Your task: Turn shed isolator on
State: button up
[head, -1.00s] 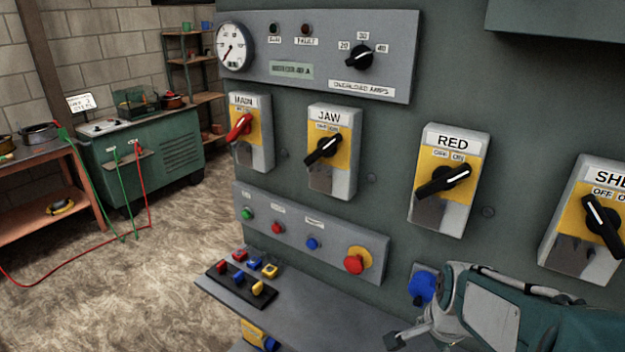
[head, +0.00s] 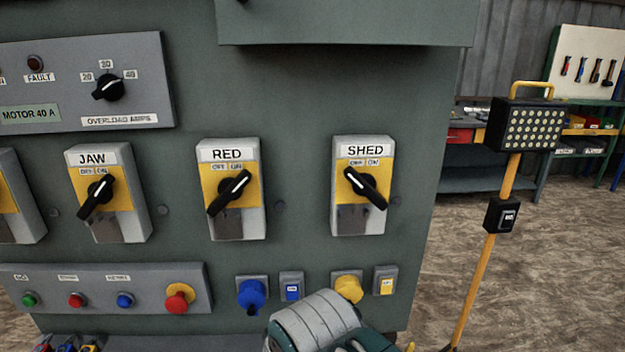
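The SHED isolator (head: 346,221) is the rightmost switch box on the green cabinet, grey with a yellow plate. Its black rotary handle (head: 366,188) slants from upper left to lower right. The white-marked end is at the upper left, toward the OFF label. The RED isolator (head: 228,228) and JAW isolator (head: 118,230) stand to its left, with handles slanting up to the right, toward ON. Part of my arm shows at the bottom centre, below the SHED isolator and apart from it. My gripper's fingers cannot be made out.
Below the isolators are a blue connector (head: 251,294), a yellow connector (head: 348,288) and a push-button panel (head: 140,303). An overhanging box (head: 345,22) juts out above. A lamp stand (head: 493,245) is right of the cabinet. Floor there is otherwise open.

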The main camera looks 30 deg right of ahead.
aim_at(362, 184)
jog(key=z, duration=1.2)
